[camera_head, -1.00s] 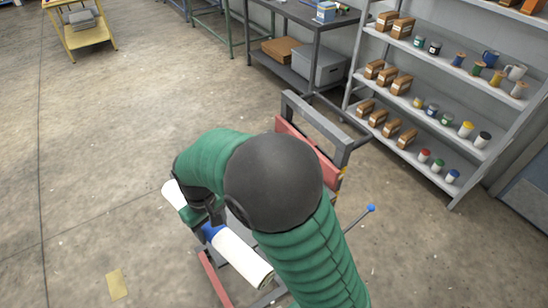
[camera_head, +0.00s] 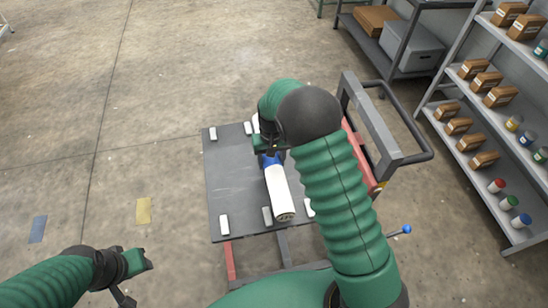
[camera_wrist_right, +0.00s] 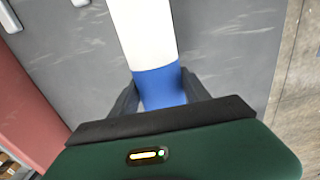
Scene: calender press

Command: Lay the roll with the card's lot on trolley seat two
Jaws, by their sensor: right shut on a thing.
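The white roll (camera_head: 279,190) with a blue band is over the trolley's grey deck (camera_head: 233,180), its near end between two white blocks at the front edge. I cannot tell whether it touches the deck. My right gripper (camera_head: 270,160) is shut on the blue band. The right wrist view shows its fingers (camera_wrist_right: 165,92) on either side of the band (camera_wrist_right: 158,84). The roll's far end is mostly hidden by my right arm. My left gripper (camera_head: 135,279) is at the lower left, away from the trolley, its opening unclear. No lot card or seat numbers are readable.
White blocks (camera_head: 224,225) stand along the deck's front and back edges; the deck's left part is bare. The trolley's handle frame (camera_head: 382,125) rises at right. The floor at left is open, with yellow (camera_head: 144,210) and blue patches.

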